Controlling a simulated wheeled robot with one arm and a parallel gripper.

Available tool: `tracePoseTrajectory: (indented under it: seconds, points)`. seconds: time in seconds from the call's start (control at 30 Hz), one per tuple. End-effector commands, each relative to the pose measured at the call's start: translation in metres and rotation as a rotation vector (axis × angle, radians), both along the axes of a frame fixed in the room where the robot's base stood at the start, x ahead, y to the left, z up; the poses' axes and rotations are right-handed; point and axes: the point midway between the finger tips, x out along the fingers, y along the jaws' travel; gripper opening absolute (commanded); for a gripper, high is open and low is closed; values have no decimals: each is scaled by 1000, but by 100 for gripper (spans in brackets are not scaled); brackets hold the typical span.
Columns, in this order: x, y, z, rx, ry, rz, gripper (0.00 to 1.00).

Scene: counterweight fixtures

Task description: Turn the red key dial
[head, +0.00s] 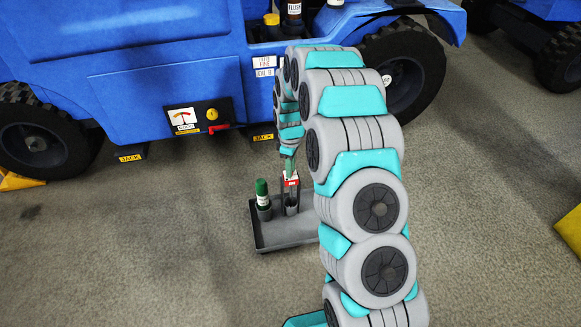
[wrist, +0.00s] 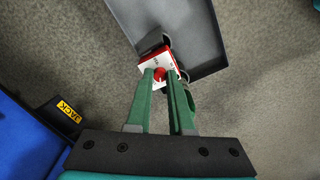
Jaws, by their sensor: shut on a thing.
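The blue vehicle's side carries a dark control panel (head: 229,115) with a gauge (head: 183,119), a round yellow dial (head: 212,114) and a red handle-like part (head: 218,128). I cannot tell for sure which red thing is the key dial. My gripper (head: 290,172) is away from this panel, low over a grey tray. In the wrist view its green fingers (wrist: 165,78) are shut on a red-and-white piece (wrist: 148,62). This piece also shows in the head view (head: 291,182), upright above a dark cup (head: 292,208). Whether it still touches the cup is unclear.
The grey tray (head: 285,237) lies on the floor, with a green-capped bottle (head: 262,193) in a holder left of my gripper. JACK-labelled blocks (head: 131,154) sit under the vehicle (head: 160,60). Carpeted floor is clear left of the tray. Bottles (head: 293,12) stand on the vehicle.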

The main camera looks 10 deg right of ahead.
Motion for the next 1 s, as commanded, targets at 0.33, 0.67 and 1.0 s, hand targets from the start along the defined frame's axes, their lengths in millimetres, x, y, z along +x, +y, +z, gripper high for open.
tracePoseTrajectory:
  seconds: [0.33,0.67,1.0]
  points:
    - [-1,-1,0,-1,2,-330,0]
    - [-1,-1,0,-2,3,-643,0]
    - [-1,-1,0,-1,1,-966,0]
